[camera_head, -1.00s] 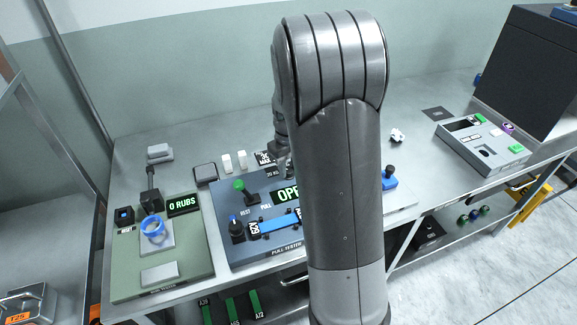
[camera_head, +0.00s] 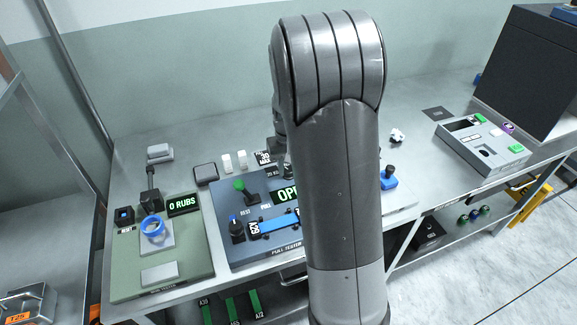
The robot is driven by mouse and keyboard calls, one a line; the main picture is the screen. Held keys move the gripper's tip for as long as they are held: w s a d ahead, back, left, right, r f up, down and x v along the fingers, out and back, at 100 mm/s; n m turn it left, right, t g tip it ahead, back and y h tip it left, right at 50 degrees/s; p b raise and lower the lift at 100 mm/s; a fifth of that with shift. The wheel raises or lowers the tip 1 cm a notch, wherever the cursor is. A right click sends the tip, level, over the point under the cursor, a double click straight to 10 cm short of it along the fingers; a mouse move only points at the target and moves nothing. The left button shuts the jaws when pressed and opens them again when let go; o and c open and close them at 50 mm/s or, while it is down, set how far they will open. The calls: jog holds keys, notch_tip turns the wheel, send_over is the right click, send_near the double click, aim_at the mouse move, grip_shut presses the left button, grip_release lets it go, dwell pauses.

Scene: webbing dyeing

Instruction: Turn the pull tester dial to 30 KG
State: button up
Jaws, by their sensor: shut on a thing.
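The pull tester (camera_head: 228,205) is a dark blue panel on the metal bench, left of my arm. It has a green-topped lever between REST and PULL, a green-lit display (camera_head: 286,194) partly cut off by my arm, and a blue strap (camera_head: 275,227) across its clamps. My gripper (camera_head: 287,171) shows only as a sliver at the back edge of the panel, beside a small label that seems to read 20 KG. It is shut on the dial, which my arm hides, so its setting cannot be read.
A green rub tester (camera_head: 190,265) with a 0 RUBS display stands to the left. Behind the panel are a small black-and-white sign (camera_head: 263,158) and white blocks. A grey device (camera_head: 482,150) sits at right.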

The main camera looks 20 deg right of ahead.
aim_at(288, 169)
jog(key=shift+m, duration=2.2)
jog(key=o, duration=1)
notch_tip(288, 169, up, 11)
jog(key=shift+f, duration=0.1)
